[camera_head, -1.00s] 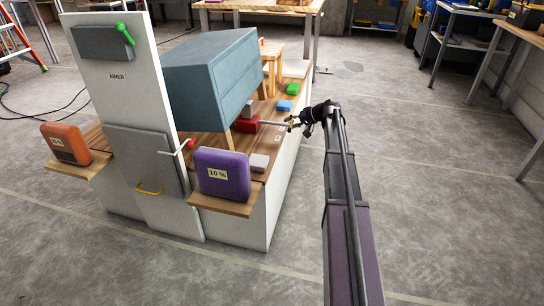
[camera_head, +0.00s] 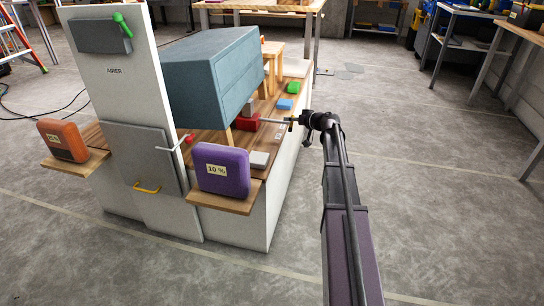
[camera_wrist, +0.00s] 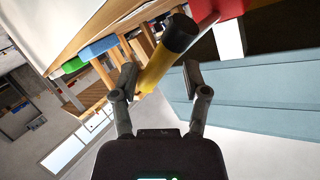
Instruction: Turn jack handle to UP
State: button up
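The red jack (camera_head: 247,122) sits on the wooden top under the blue-grey cabinet; its red body also shows at the top of the wrist view (camera_wrist: 222,8). Its thin metal handle (camera_head: 274,121) points right toward my gripper (camera_head: 300,121). In the wrist view the handle's yellow and black grip (camera_wrist: 160,68) lies between my two fingers (camera_wrist: 158,80). The fingers are spread, with a gap at the right finger; I cannot tell whether the left one touches the grip. Small labels (camera_head: 279,134) beside the handle are too small to read.
The blue-grey cabinet (camera_head: 212,80) stands close above the jack. A green block (camera_head: 293,87), a blue block (camera_head: 285,104) and a light grey block (camera_head: 259,160) are nearby. A purple box (camera_head: 221,170) sits on the front shelf. Floor to the right is clear.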

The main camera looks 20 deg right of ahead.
jog(key=shift+s+a+n+t+b, duration=0.1)
jog(key=shift+s+n+t+b, duration=0.05)
jog(key=shift+n+t+b, duration=0.6)
jog(key=shift+s+a+n+t+b, duration=0.15)
jog(key=shift+n+t+b, duration=0.35)
jog(key=shift+n+b, duration=0.45)
jog(key=shift+s+a+n+t+b, duration=0.1)
jog(key=shift+s+n+t+b, duration=0.05)
jog(key=shift+n+t+b, duration=0.7)
jog(key=shift+s+d+r, duration=0.1)
jog(key=shift+s+r, duration=0.05)
jog(key=shift+s, duration=0.2)
jog(key=v, duration=1.3)
jog(key=s+a+r+m+g+y+p, duration=0.1)
jog(key=s+a+m+g+p, duration=0.15)
jog(key=a+g+p, duration=0.9)
jog(key=s+a+r+m+g+h+p, duration=0.3)
jog(key=s+a+m+h+p, duration=0.1)
jog(key=s+a+p, duration=0.3)
jog(key=shift+s+a+r+m+p, duration=0.2)
jog(key=shift+s+a+m+p, duration=0.2)
jog(key=shift+a+m+p, duration=0.75)
jog(key=shift+a+n, duration=0.2)
jog(key=shift+n, duration=0.05)
